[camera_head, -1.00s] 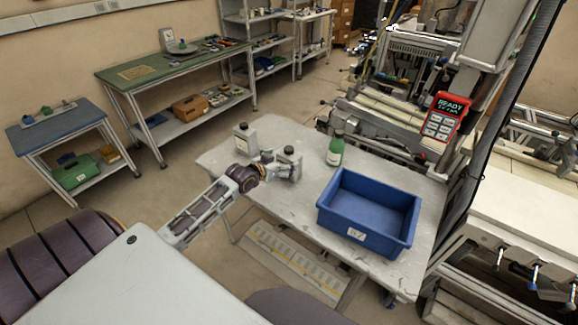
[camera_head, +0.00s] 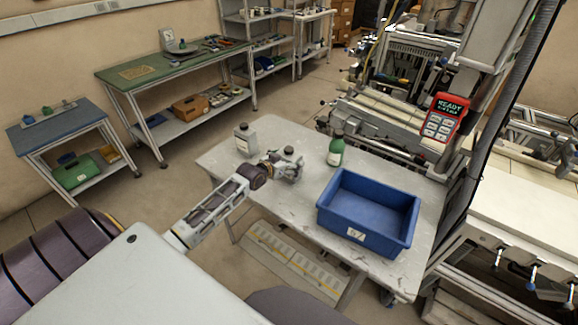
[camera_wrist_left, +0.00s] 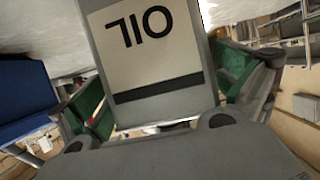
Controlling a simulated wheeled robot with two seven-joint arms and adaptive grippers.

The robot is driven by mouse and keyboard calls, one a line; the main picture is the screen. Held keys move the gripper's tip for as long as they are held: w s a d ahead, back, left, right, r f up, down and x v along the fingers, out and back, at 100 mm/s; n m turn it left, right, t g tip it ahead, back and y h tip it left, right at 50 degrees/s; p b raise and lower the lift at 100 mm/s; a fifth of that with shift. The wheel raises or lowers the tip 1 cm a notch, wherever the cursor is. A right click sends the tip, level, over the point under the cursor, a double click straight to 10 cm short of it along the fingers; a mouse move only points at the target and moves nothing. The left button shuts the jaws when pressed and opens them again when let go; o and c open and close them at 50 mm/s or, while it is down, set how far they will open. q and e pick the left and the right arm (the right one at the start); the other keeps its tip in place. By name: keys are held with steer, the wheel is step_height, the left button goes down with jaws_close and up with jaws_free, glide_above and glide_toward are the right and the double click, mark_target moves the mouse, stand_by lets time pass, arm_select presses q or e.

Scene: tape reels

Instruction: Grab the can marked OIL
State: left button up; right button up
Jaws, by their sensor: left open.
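The grey can marked OIL (camera_wrist_left: 150,55) fills the upper middle of the left wrist view, its label upside down there. In the head view a grey can with a dark cap (camera_head: 289,152) stands at my left gripper (camera_head: 288,170), mostly hidden by it. My left gripper, also in the left wrist view (camera_wrist_left: 165,95), is open, with a green-padded finger on each side of the OIL can. I cannot tell whether the pads touch it. A second grey can (camera_head: 245,142) stands at the table's left corner. My right gripper is out of view.
A green bottle (camera_head: 335,151) and a blue bin (camera_head: 366,238) stand on the worn white table (camera_head: 225,158), to the right of the gripper. A red handheld panel (camera_head: 441,117) reads READY. Benches line the wall on the left.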

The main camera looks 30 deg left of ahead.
mark_target(289, 149)
arm_select(q)
steer(key=shift+w+f, duration=0.15)
steer(key=shift+w, duration=0.15)
steer(key=shift+c, duration=0.3)
steer(key=c, duration=1.1)
steer(key=shift+r, duration=0.25)
step_height(289, 149, up, 10)
steer(key=shift+f+b, duration=0.15)
steer(key=shift+b, duration=0.15)
